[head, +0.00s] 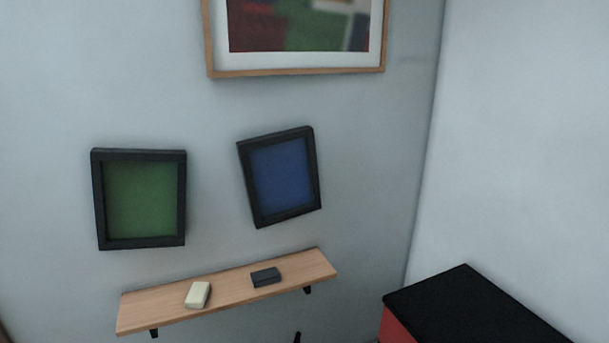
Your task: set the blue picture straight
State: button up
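The blue picture (282,177) hangs on the pale wall in a black frame. It is tilted, with its top leaning to the left and its upper right corner higher than its upper left. It touches nothing else that I can see. My gripper does not show clearly in the head view.
A green picture (140,198) in a black frame hangs to the left, nearly upright. A wooden shelf (232,290) below holds a cream block (198,294) and a dark block (266,277). A larger framed picture (297,72) hangs above. A black-topped red cabinet (470,305) stands lower right.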

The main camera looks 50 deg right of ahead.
aim_at(279, 169)
jog(key=u, duration=1.35)
jog(key=k, duration=0.1)
jog(key=z, duration=2.7)
jog(key=k, duration=0.95)
jog(key=u, duration=0.15)
jog(key=i, duration=0.65)
